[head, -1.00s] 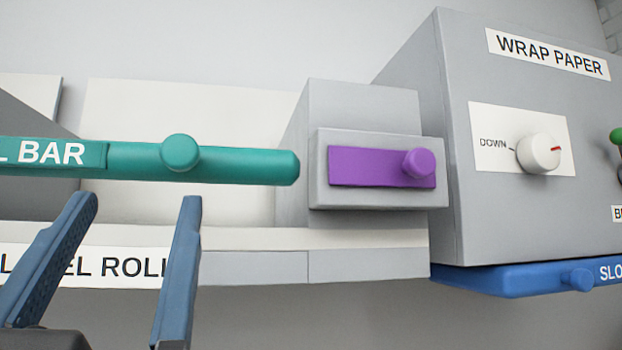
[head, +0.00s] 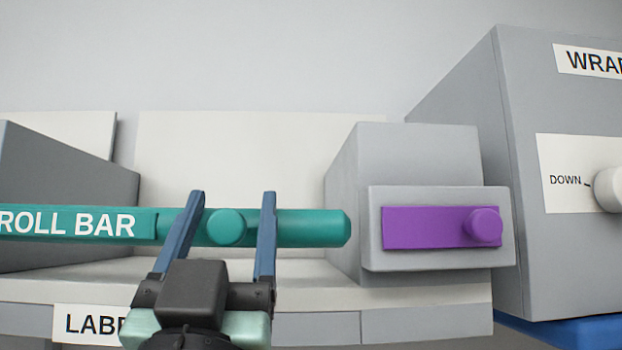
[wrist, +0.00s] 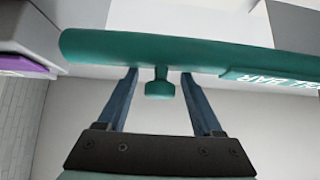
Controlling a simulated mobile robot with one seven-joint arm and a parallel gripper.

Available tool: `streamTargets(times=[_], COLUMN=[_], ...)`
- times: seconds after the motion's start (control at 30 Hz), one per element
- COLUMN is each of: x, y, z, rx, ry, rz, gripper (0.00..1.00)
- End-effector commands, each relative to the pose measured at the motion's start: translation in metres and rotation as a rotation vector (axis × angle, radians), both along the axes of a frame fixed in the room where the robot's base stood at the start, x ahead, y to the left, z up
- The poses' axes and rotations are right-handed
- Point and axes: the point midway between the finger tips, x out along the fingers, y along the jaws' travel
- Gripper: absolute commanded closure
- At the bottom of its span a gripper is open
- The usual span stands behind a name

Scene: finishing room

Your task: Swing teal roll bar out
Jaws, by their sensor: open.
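The teal roll bar (head: 305,228) lies level across the left half of the head view, its rounded free end near the purple block. A round teal knob (head: 227,227) sticks out from its front. My gripper (head: 232,200) is open, with one blue finger on each side of the knob and a gap to it on both sides. The wrist view shows the knob (wrist: 160,89) on its stem between the open fingers (wrist: 160,80), and the bar (wrist: 150,48) beyond them. Whether the fingertips touch the bar is unclear.
A grey block with a purple plate and knob (head: 441,228) stands just right of the bar's end. A large grey wrap paper box (head: 460,110) with a white dial is farther right. A pale shelf (head: 420,295) runs below the bar. The wall above is clear.

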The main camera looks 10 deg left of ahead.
Motion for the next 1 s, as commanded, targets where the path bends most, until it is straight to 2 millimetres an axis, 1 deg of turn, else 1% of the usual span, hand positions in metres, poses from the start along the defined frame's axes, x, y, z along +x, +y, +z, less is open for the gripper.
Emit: streamTargets(times=[0.03, 0.1, 0.23, 0.47, 0.5, 0.57, 0.6, 0.77, 0.8, 0.87, 1.0], x=[0.0039, 0.0081, 0.0116, 0.012, 0.0118, 0.0118, 0.0118, 0.0117, 0.0117, 0.0117, 0.0118], y=[0.0011, 0.0023, 0.0033, 0.0034, 0.0034, 0.0034, 0.0034, 0.0034, 0.0034, 0.0034, 0.0034], z=[0.0076, 0.0104, 0.0124, 0.012, 0.012, 0.012, 0.012, 0.012, 0.012, 0.012, 0.0119], rx=[0.0, 0.0, 0.001, 0.0, 0.0, 0.0, 0.0, 0.0, 0.0, 0.0, 0.0], ry=[-0.001, 0.0, 0.0, -0.001, -0.001, -0.001, -0.001, -0.001, -0.001, -0.001, 0.0], rz=[0.0, 0.0, 0.001, 0.0, 0.0, 0.0, 0.0, 0.0, 0.0, 0.0, 0.0], gripper=[0.33, 0.33, 0.33, 0.33, 0.36, 0.47, 0.54, 0.83, 0.9, 1.0, 1.0])
